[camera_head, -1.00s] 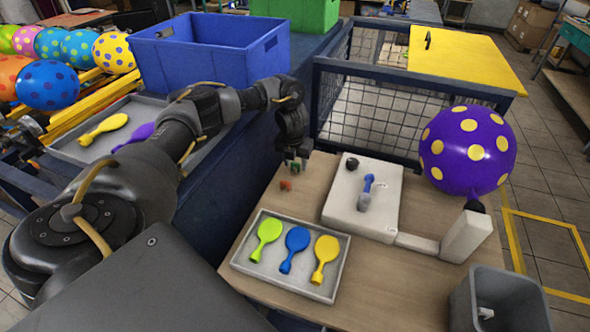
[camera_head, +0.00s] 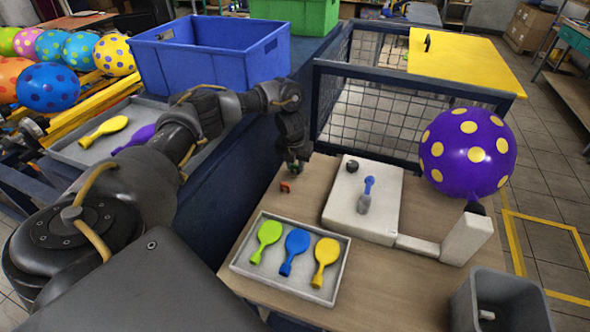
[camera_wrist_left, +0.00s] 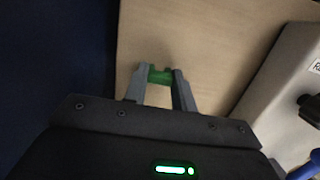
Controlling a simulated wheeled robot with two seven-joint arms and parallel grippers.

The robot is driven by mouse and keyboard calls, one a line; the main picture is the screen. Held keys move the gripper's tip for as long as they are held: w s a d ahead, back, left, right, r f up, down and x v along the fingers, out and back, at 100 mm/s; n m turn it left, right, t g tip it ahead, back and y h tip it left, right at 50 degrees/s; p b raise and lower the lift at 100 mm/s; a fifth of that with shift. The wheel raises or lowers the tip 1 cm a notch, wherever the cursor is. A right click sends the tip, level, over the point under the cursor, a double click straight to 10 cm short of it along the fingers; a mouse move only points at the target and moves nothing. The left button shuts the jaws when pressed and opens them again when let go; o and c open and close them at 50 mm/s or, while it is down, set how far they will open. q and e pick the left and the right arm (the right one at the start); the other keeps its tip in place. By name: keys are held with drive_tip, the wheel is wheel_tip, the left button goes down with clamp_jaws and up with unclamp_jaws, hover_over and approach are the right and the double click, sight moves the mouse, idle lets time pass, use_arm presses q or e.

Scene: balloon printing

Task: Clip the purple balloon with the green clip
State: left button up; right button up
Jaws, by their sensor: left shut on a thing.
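The purple balloon (camera_head: 467,152) with yellow dots is inflated and sits at the right end of the table, above a dark nozzle on a white block. My left gripper (camera_head: 294,168) is low over the table's left back part, well away from the balloon. In the left wrist view its two fingers are shut on the green clip (camera_wrist_left: 160,76), which spans their tips. In the head view the clip is hardly visible behind the dark fingers. My right gripper is not in view.
A red clip (camera_head: 285,187) lies just beside the left gripper. A white machine (camera_head: 380,215) stands at the table's middle. A grey tray (camera_head: 240,262) holds green, blue and yellow flat balloons. A grey bin (camera_head: 540,305) is at front right; a mesh cage (camera_head: 375,110) stands behind.

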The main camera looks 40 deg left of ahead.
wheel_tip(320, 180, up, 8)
drive_tip(key=p, duration=0.8)
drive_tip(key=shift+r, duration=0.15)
idle(0.4)
